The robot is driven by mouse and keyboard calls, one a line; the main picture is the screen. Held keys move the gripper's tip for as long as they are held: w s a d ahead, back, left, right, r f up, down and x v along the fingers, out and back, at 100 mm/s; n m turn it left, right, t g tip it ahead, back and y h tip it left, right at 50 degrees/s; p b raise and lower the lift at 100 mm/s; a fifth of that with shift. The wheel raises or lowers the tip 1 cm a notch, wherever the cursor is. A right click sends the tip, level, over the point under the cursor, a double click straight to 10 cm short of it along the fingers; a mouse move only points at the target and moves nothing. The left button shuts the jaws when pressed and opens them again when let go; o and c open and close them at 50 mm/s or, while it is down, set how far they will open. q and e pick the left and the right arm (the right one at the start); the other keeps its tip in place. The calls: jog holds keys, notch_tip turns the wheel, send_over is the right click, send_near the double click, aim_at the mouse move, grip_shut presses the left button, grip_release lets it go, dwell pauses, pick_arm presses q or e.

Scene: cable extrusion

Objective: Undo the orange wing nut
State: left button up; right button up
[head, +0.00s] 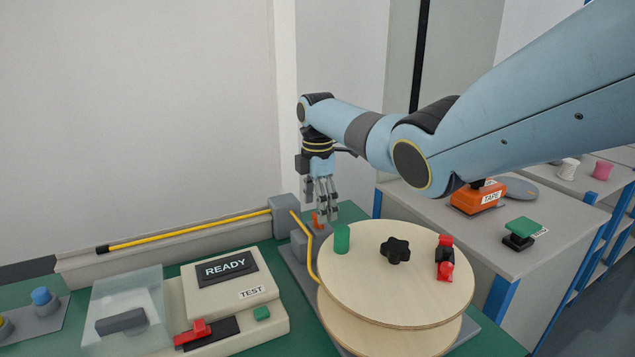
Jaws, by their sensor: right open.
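The orange wing nut (316,220) shows as a small orange piece on the grey fixture behind the wooden reel (370,273). It is partly hidden by the fingers above it. My right gripper (329,215) points down, its fingertips just above or beside the wing nut. It is open, and I cannot tell whether it touches the nut. A yellow cable (190,232) runs from the left into a grey block (285,212) and bends down toward the reel. My left gripper is not in view.
A green cylinder (342,238), a black star knob (395,250) and a red and black clamp (445,258) stand on the reel. A test box (228,282) with a READY display sits to the left. An orange tape dispenser (480,197) is on the right bench.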

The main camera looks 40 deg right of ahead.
notch_tip(320, 180, up, 9)
jog(key=shift+f, duration=0.2)
jog(key=shift+a+f, duration=0.1)
dwell(0.5)
